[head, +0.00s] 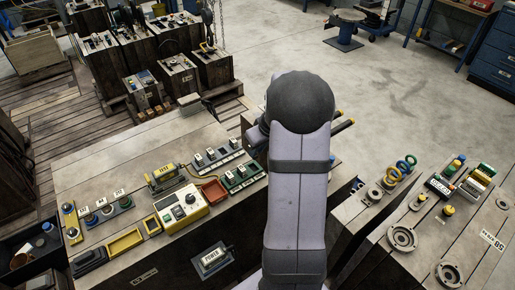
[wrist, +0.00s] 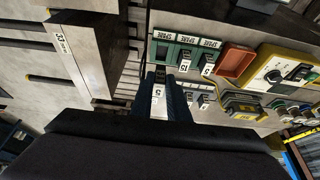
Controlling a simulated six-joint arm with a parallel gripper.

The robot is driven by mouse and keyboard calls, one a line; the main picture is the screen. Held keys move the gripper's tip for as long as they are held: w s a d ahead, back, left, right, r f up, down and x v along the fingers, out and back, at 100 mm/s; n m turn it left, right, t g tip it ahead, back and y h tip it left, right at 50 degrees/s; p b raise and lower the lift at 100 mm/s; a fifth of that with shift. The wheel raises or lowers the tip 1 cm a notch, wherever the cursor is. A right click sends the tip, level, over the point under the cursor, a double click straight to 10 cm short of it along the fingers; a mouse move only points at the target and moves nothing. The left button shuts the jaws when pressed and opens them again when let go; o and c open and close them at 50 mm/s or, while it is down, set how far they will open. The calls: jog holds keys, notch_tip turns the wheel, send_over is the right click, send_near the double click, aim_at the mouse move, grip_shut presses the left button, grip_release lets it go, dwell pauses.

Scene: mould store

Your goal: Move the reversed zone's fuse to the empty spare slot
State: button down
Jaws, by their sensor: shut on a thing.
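My gripper (wrist: 161,88) shows in the wrist view, its dark fingers shut on a small dark fuse (wrist: 159,77) with a white label. The green spare board (wrist: 178,64) lies just beyond the fingertips. Its left spare slot (wrist: 163,51) looks empty; two labelled fuses (wrist: 184,61) (wrist: 208,63) fill the other positions. A grey board with fuses (wrist: 204,98) is right of the fingers. In the head view the green board (head: 245,184) and the grey board (head: 222,164) lie left of my arm, which hides the gripper. I cannot tell which zone is reversed.
A red tray (wrist: 236,63) and a yellow-edged control box (wrist: 286,68) sit right of the green board. A yellow meter (head: 164,176) and grey switch row (head: 103,213) stand on the bench. Rings and blocks crowd the right bench (head: 475,245).

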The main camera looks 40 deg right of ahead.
jog(key=shift+f+b, duration=1.5)
jog(key=shift+f, duration=0.8)
jog(key=shift+f+b, duration=0.4)
jog(key=shift+b, duration=0.1)
jog(key=shift+f+b, duration=0.95)
jog(key=shift+b, duration=0.75)
dwell(0.5)
jog(key=c, duration=1.6)
grip_release()
jog(key=shift+r, duration=0.15)
jog(key=shift+r+p, duration=2.65)
jog(key=shift+r, duration=1)
